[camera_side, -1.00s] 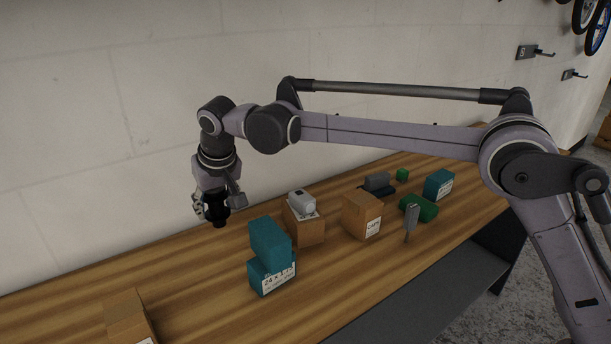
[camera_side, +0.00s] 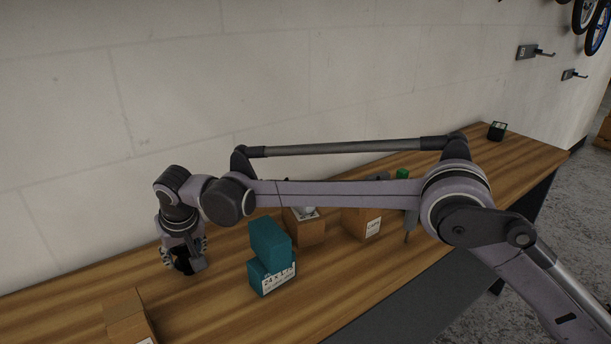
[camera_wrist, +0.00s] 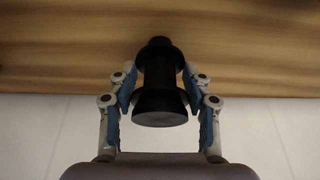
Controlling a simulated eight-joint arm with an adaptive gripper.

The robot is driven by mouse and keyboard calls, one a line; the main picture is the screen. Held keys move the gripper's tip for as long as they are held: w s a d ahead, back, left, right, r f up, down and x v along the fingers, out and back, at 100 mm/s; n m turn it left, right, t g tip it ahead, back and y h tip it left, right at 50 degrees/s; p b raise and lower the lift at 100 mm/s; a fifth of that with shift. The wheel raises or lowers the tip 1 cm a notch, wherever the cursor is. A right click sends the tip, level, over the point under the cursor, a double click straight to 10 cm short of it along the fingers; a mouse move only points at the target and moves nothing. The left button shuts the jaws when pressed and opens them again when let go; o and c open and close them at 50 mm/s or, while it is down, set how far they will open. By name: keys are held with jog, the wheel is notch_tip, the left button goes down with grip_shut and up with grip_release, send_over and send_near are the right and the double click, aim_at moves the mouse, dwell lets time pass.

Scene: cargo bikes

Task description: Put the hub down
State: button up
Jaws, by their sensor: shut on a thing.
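The hub is a black spool-shaped part with wide flanges, and it shows clearly in the wrist view (camera_wrist: 158,85). My gripper (camera_wrist: 160,90) is shut on it, with blue-padded fingers on both sides of its body. In the side view my gripper (camera_side: 184,258) is low over the wooden bench (camera_side: 225,300), left of the stacked teal boxes. The hub is a dark shape between the fingers there. I cannot tell whether the hub touches the bench top.
Two teal boxes (camera_side: 270,247) are stacked just right of my gripper. A cardboard box (camera_side: 127,312) stands at the front left. More cardboard boxes (camera_side: 361,222) stand farther right, partly behind my arm. The wall (camera_side: 80,120) runs behind the bench.

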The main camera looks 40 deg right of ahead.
jog(key=shift+f, duration=0.15)
jog(key=o, duration=1.3)
jog(key=v, duration=1.2)
jog(key=s+d+r, duration=0.2)
jog(key=d+r, duration=0.2)
jog(key=d, duration=0.7)
jog(key=s+d, duration=0.6)
jog(key=d, duration=0.6)
jog(key=s+d+f+t, duration=0.1)
jog(key=s+d+f, duration=0.2)
jog(key=s+d, duration=0.1)
jog(key=s+d+f, duration=0.3)
jog(key=s+d, duration=0.2)
jog(key=s, duration=0.2)
jog(key=s+d+f+t, duration=0.1)
jog(key=s+d+f, duration=0.2)
jog(key=s+d, duration=0.2)
jog(key=shift+s+f+t, duration=0.15)
jog(key=shift+s+t, duration=0.15)
jog(key=shift+s, duration=0.25)
